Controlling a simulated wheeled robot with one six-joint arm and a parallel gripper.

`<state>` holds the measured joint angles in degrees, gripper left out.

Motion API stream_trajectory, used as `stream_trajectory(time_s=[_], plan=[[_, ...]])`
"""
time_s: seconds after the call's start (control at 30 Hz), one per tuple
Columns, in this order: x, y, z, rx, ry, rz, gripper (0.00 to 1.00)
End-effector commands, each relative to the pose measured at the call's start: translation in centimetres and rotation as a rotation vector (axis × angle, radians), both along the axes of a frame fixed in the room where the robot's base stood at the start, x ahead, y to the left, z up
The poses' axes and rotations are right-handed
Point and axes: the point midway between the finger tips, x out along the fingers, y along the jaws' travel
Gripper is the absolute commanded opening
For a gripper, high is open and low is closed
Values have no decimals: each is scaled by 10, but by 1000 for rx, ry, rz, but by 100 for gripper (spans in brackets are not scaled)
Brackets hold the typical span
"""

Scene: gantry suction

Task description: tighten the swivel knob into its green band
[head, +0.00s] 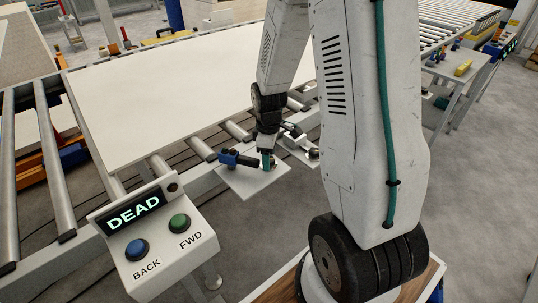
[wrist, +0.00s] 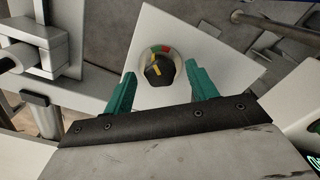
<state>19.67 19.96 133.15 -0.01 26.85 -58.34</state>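The swivel knob (wrist: 159,70) is black with a yellow pointer mark and sits on a light plate (wrist: 185,30) in the wrist view. A round dial behind it shows a red patch at its upper edge and some green beside it. The pointer slants toward the upper left, and does not appear to lie on the green. My gripper (wrist: 160,72) is open, with one teal finger on each side of the knob and a gap on both sides. In the head view my gripper (head: 267,161) is low over a small light plate (head: 247,182); I cannot make out the knob there.
A control box (head: 163,240) reading DEAD, with blue BACK and green FWD buttons, stands at the front left. A large pale board (head: 165,90) lies on the roller conveyor (head: 60,165). Grey floor is clear at right.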

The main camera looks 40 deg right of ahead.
Motion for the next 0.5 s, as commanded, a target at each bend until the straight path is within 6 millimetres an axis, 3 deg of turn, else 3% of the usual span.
stream_trajectory(time_s=[0.17,0.5], plan=[[0,0,6,0,-1,1,57],[1,0,61,-1,-3,0,57]])
